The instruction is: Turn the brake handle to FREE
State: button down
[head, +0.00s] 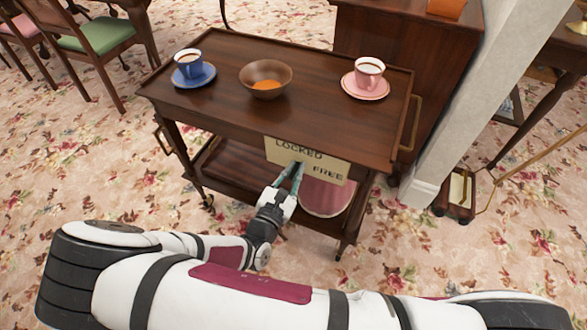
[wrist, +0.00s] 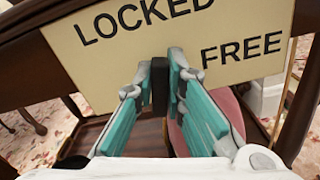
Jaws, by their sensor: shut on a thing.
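A cream sign (head: 332,163) with the words LOCKED and FREE is on the front side of a dark wooden trolley (head: 225,62). In the wrist view the sign (wrist: 110,65) fills the upper middle, LOCKED at upper left and FREE lower at right. The brake handle (wrist: 160,88) is a dark, narrow bar in front of the sign, below LOCKED and left of FREE. My gripper (wrist: 162,92) is shut on it, with one teal finger on each side.
On the trolley top stand a blue cup on a saucer (head: 188,63), a wooden bowl (head: 265,75) and a pink cup on a saucer (head: 369,71). A pink round thing (head: 325,196) is on the lower shelf. A pale pillar (head: 470,100) stands close at right.

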jog(key=m+p, duration=0.3)
jog(key=m, duration=0.4)
jog(key=shift+s+d, duration=0.1)
jog(key=shift+d, duration=0.05)
jog(key=m, duration=0.2)
jog(key=m+p, duration=0.1)
jog(key=m, duration=0.1)
jog(key=m+p, duration=0.1)
jog(key=m, duration=0.1)
jog(key=shift+f+m, duration=0.3)
jog(key=shift+m, duration=0.1)
jog(key=shift+p, duration=0.3)
jog(key=c, duration=1.6)
grip_release()
jog(key=shift+c, duration=0.2)
jog(key=shift+s, duration=0.1)
jog(key=v, duration=1.1)
jog(key=shift+s, duration=0.4)
